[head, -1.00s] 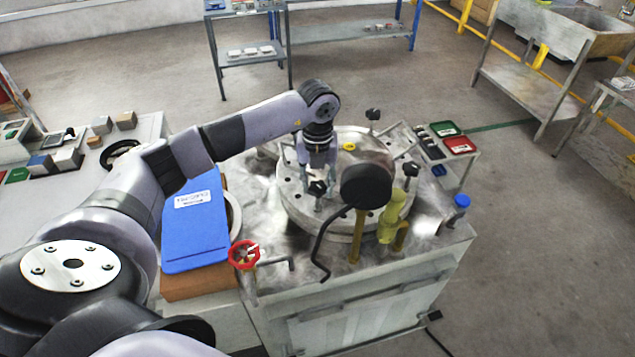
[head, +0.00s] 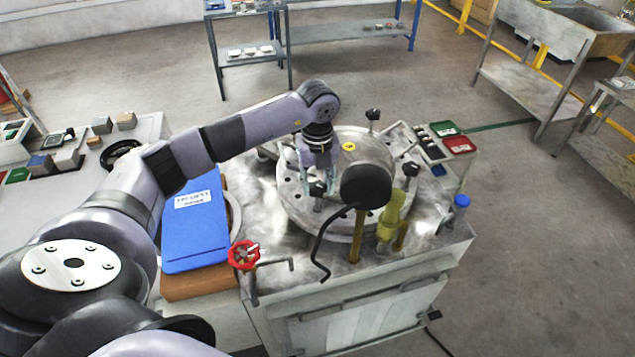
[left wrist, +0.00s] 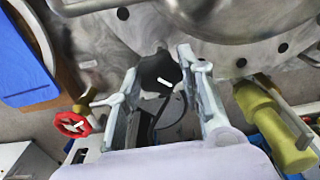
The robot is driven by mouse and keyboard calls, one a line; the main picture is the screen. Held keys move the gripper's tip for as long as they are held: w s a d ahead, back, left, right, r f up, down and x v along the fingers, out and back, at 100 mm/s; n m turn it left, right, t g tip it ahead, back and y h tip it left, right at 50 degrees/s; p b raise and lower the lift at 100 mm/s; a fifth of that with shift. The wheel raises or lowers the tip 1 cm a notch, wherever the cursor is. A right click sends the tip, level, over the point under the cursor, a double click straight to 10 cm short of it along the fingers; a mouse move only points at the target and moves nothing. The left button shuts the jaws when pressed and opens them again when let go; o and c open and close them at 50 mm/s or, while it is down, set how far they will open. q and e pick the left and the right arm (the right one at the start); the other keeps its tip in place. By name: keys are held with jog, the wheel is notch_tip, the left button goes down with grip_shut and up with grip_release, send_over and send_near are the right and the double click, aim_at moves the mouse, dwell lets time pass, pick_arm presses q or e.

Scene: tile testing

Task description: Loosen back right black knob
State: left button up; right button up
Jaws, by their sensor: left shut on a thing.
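A round metal vessel lid (head: 290,190) sits on the steel bench, with black star knobs around its rim. My left gripper (head: 318,188) is at the lid's near left side, pointing down, its fingers on either side of a black knob (head: 317,189). In the left wrist view this knob (left wrist: 160,73) shows between the two fingertips, and the gripper (left wrist: 164,72) is shut on it. Another black knob (head: 373,115) stands at the far edge of the lid, and one (head: 411,169) at its right. My right gripper is not in view.
A black round gauge-like part (head: 366,186) stands close right of my left gripper, with a bent black rod. A yellow valve (head: 391,215), a red handwheel (head: 244,254) and a blue binder (head: 196,225) are nearby. Small trays (head: 459,145) lie at the right.

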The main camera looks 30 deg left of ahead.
pick_arm(q)
jog(key=shift+w, duration=0.1)
jog(key=o, duration=1.2)
jog(key=shift+r, duration=0.1)
notch_tip(320, 180, up, 12)
jog(key=shift+f, duration=0.1)
